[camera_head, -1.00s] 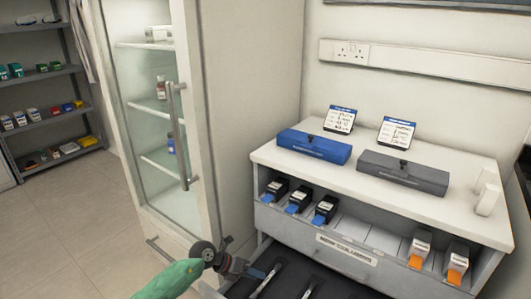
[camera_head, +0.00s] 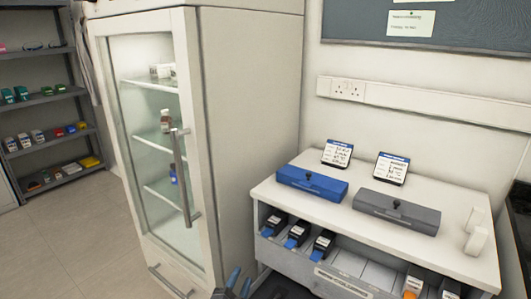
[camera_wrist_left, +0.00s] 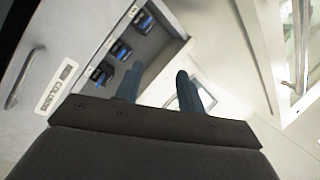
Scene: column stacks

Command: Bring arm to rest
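My left gripper (camera_head: 240,283) shows at the bottom edge of the head view, in front of the column cabinet (camera_head: 475,268) and near the fridge's lower right. In the left wrist view my left gripper (camera_wrist_left: 158,85) has its two dark blue fingers apart, with nothing visible between them. Most of my left arm is out of the head view. My right gripper is in neither view.
A glass-door fridge (camera_head: 245,130) with a long handle (camera_head: 182,180) stands at left. A blue case (camera_head: 312,182) and a grey case (camera_head: 397,211) lie on the cabinet top. Floor (camera_head: 70,240) is clear at left.

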